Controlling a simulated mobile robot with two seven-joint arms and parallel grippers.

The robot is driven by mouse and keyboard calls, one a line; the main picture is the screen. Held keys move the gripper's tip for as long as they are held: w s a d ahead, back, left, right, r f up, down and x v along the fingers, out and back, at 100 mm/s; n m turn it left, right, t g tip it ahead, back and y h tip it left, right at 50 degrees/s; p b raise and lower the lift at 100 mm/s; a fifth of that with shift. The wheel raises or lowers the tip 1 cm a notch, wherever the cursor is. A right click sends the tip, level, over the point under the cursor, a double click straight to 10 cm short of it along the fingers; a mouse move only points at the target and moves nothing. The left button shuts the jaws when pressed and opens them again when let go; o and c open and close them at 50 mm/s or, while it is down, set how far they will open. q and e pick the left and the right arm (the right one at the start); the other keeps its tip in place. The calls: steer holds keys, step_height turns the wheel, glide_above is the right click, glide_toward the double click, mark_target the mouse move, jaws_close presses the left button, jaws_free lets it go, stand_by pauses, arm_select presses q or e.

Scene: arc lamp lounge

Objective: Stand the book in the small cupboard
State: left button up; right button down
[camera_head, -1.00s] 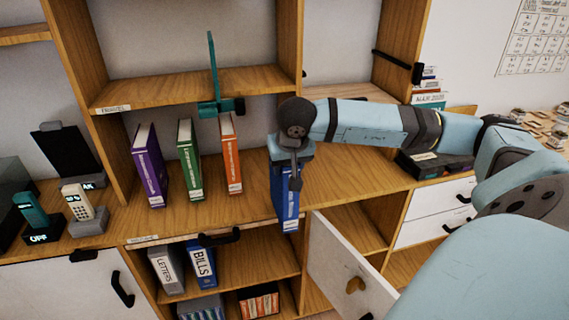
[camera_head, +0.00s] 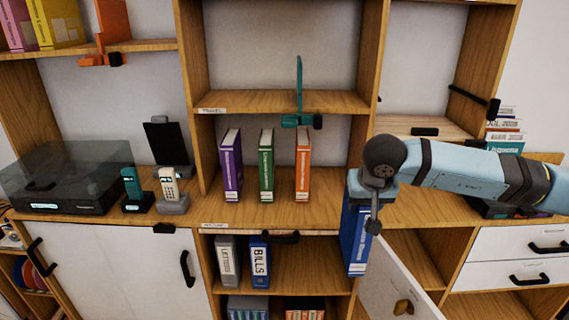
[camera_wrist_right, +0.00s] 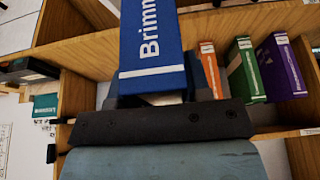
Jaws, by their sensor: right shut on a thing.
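My right gripper (camera_head: 372,192) is shut on the top of a blue book (camera_head: 354,240) with white lettering on its spine. The book hangs roughly upright in front of the counter edge, its lower end below that edge. In the right wrist view the book (camera_wrist_right: 152,45) sits in the jaws, its spine showing "Brimm". A small cupboard (camera_head: 412,262) lies below the counter, right of the book. Its white door (camera_head: 392,290) stands open towards me, just below and right of the book. The book and my gripper hide part of the opening. My left gripper is not in view.
Purple (camera_head: 231,166), green (camera_head: 266,165) and orange (camera_head: 302,164) books stand on the counter. Letters (camera_head: 228,262) and Bills (camera_head: 259,262) binders stand in the compartment left of the held book. Drawers (camera_head: 515,242) are at right. The visible cupboard floor looks clear.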

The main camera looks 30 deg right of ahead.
steer(key=w+a+f+n+y, duration=0.1)
steer(key=w+a+n, duration=0.15)
steer(key=a, duration=0.85)
steer(key=w+a+n+y, duration=0.2)
steer(key=a+n, duration=0.2)
steer(key=a, duration=0.7)
arm_select(q)
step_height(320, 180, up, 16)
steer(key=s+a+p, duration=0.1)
steer(key=p, duration=2.1)
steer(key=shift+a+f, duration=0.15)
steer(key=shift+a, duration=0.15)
arm_select(e)
step_height(320, 180, up, 16)
steer(key=w, duration=0.2)
steer(key=shift+w+r+t, duration=0.15)
steer(key=shift+r+t, duration=0.1)
steer(key=shift+t, duration=0.15)
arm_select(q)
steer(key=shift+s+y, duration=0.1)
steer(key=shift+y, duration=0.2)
arm_select(e)
steer(key=shift+d, duration=0.1)
steer(key=shift+f, duration=0.1)
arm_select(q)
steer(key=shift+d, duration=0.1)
